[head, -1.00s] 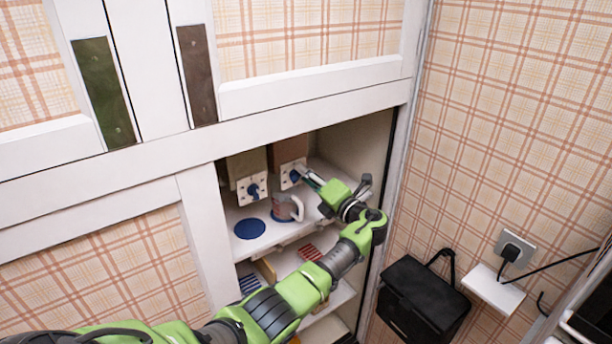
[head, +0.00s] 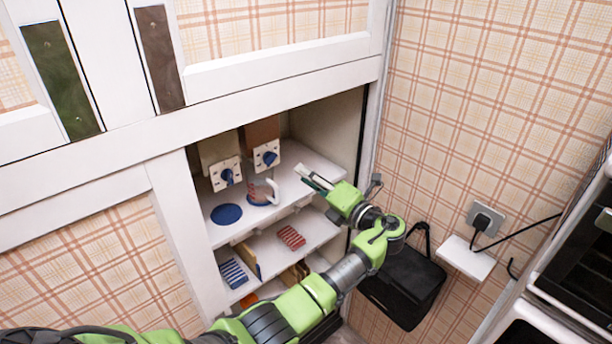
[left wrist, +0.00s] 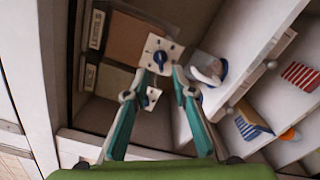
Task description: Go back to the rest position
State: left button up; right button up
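My left gripper (head: 308,178) is held in front of the open cabinet, right of the mug and the knob panels, touching nothing that I can see. In the left wrist view its two fingers (left wrist: 160,82) stand apart with nothing between them. A white panel with a blue knob (head: 267,157) and a second such panel (head: 226,175) are on the fronts of boxes on the upper shelf. The mug (head: 262,191) stands there upright with its handle to the right. My right gripper shows in neither view.
The cabinet's upper shelf (head: 302,158) also bears a flat blue disc (head: 227,214). A lower shelf holds a red striped item (head: 291,237) and a blue striped item (head: 233,273). Right of the cabinet are a black bag (head: 405,285), a small white wall shelf (head: 467,257) and a plug (head: 486,220).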

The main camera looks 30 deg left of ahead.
pick_arm(q)
jog(key=shift+f, duration=0.1)
jog(key=s+d+f+n+h+b, duration=0.1)
jog(key=s+f+n+h+b, duration=0.15)
jog(key=f, duration=1.15)
jog(key=s+f+n+g+h+b, duration=0.1)
jog(key=s+f+h, duration=0.2)
jog(key=f, duration=1)
jog(key=s+d+f+n+h+b, duration=0.1)
jog(key=s+f+n+h+b, duration=0.15)
jog(key=f, duration=1.15)
jog(key=s+d+f+n+g+h+b, duration=0.15)
jog(key=s+f+n, duration=0.25)
jog(key=s+f, duration=0.5)
jog(key=s+d+f+n+g+h+b, duration=0.1)
jog(key=s+f+n+h, duration=0.25)
jog(key=s+f, duration=0.6)
jog(key=s+d+f+n+h+b, duration=0.1)
jog(key=s+f+n+b, duration=0.1)
jog(key=s+f+n, duration=0.4)
jog(key=s+d+f+n+g+h+b, duration=0.1)
jog(key=s+f+n, duration=0.5)
jog(key=s, duration=0.9)
jog(key=s+d+f+n+g+h+b, duration=0.1)
jog(key=s+f+n+b, duration=0.2)
jog(key=s+f+n, duration=0.4)
jog(key=s, duration=0.3)
jog(key=shift+s+d+h, duration=0.15)
jog(key=shift+s+h, duration=0.1)
jog(key=shift+h, duration=0.05)
